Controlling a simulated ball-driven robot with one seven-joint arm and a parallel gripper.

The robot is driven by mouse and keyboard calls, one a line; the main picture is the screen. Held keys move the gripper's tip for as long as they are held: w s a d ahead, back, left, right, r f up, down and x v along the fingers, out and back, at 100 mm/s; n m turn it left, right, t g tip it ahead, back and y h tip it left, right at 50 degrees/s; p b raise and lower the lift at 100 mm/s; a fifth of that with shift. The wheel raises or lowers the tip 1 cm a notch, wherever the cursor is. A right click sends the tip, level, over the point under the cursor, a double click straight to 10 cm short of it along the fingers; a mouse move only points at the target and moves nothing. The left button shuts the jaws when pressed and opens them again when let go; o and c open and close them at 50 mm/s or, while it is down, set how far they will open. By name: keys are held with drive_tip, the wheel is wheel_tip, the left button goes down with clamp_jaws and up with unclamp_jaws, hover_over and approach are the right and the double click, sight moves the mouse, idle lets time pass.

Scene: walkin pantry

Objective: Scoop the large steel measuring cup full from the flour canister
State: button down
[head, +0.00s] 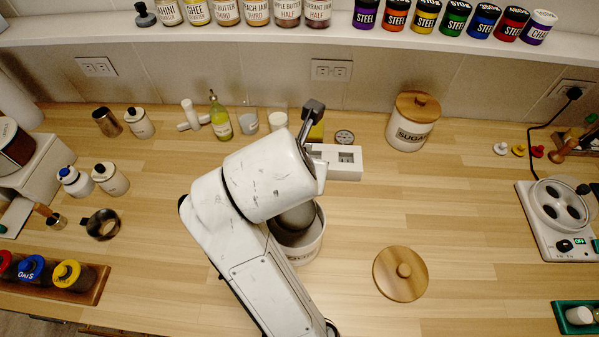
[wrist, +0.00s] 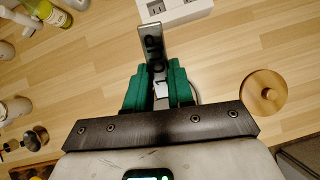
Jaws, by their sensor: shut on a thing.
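The flour canister (head: 305,253) is a white, open round tin on the counter in the head view, mostly covered by my arm. The grey end of my arm points down into its mouth, and the flour inside cannot be made out. My gripper (wrist: 159,78) has green fingers, shut on the flat handle of the steel measuring cup (wrist: 152,44), which has dark lettering. The handle sticks out past the fingertips in the wrist view. The cup's bowl is hidden, so I cannot tell what it holds. In the head view my arm hides the fingers and the cup.
A round wooden lid (head: 400,274) lies right of the canister. A white box with sockets (head: 338,163) stands behind, and a lidded sugar canister (head: 413,122) at the back right. Counter around the lid is clear.

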drive_tip(key=shift+w+r+g, duration=0.2)
drive_tip(key=shift+w+g, duration=0.05)
drive_tip(key=shift+g, duration=0.25)
drive_tip(key=shift+w+r+g+y, duration=0.15)
drive_tip(key=shift+w+g+y, duration=0.15)
drive_tip(key=shift+g, duration=0.1)
drive_tip(key=shift+w+d+r, duration=0.1)
drive_tip(key=shift+w+r, duration=0.05)
drive_tip(key=shift+w, duration=0.05)
drive_tip(key=shift+g, duration=0.5)
drive_tip(key=shift+w, duration=0.1)
drive_tip(key=shift+w+g, duration=0.1)
drive_tip(key=shift+g, duration=0.4)
drive_tip(key=shift+d, duration=0.1)
